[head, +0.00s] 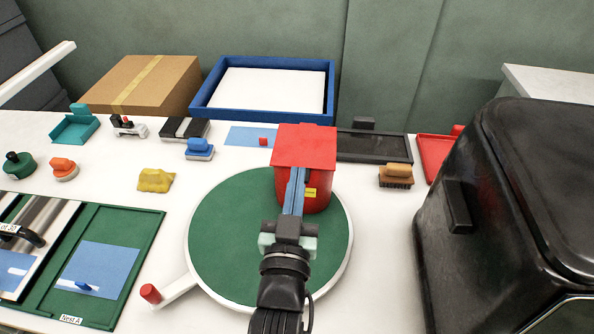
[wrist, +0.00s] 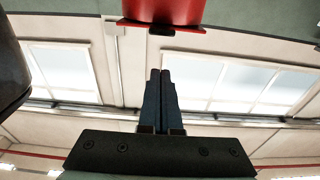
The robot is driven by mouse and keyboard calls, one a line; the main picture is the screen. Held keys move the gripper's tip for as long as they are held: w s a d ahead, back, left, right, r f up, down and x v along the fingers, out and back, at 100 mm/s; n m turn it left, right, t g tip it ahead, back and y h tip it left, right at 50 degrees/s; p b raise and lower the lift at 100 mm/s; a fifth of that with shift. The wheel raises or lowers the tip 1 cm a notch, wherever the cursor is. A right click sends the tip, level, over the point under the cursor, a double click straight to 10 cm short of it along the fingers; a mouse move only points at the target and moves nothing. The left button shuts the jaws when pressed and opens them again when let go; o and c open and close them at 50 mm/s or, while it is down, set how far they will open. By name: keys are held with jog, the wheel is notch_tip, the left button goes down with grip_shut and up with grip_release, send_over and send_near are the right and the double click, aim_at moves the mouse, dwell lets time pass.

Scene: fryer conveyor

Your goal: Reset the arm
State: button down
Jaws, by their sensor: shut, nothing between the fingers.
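My gripper (head: 297,186) is shut and empty, its two blue fingers together and pointing away from me over the green turntable. In the head view the fingers overlap the front of a red bin (head: 318,188) with a flat red lid and a small yellow label, standing on the turntable (head: 232,235). In the wrist view the shut fingers (wrist: 160,80) point up the picture towards a red surface (wrist: 165,10) at the top edge. I cannot tell whether the fingertips touch the bin.
A black fryer-like machine (head: 460,250) fills the right side. A green tray (head: 125,250) with blue panels lies at the left. Brushes and small blocks stand along the back, before a cardboard box (head: 150,82) and a blue-rimmed tray (head: 262,110). The turntable's front left is clear.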

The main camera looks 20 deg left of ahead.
jog(key=s+d+f+b, duration=0.1)
jog(key=s+d+f, duration=0.1)
jog(key=s, duration=0.4)
jog(key=shift+s+f, duration=0.3)
jog(key=shift+f, duration=0.05)
jog(key=shift+r, duration=0.1)
jog(key=w+d+r+m+t+h+p, duration=0.1)
jog(key=w+d+r+t+p, duration=0.15)
jog(key=r, duration=1.25)
jog(key=w+d+r+t+h+p, duration=0.1)
jog(key=w+d+r+t+p, duration=0.2)
jog(key=r, duration=1.1)
jog(key=s+d+r+t+h, duration=0.1)
jog(key=s+d+r, duration=0.1)
jog(key=r, duration=0.5)
jog(key=s+d+r+m+t+h+p, duration=0.1)
jog(key=s+d+r, duration=0.1)
jog(key=r, duration=0.6)
jog(key=s+d+r+m+t+h, duration=0.1)
jog(key=s+d+r, duration=0.2)
jog(key=r, duration=0.4)
jog(key=shift+s+r+t+p, duration=0.2)
jog(key=shift+r+t+p, duration=0.05)
jog(key=shift+t+p, duration=0.1)
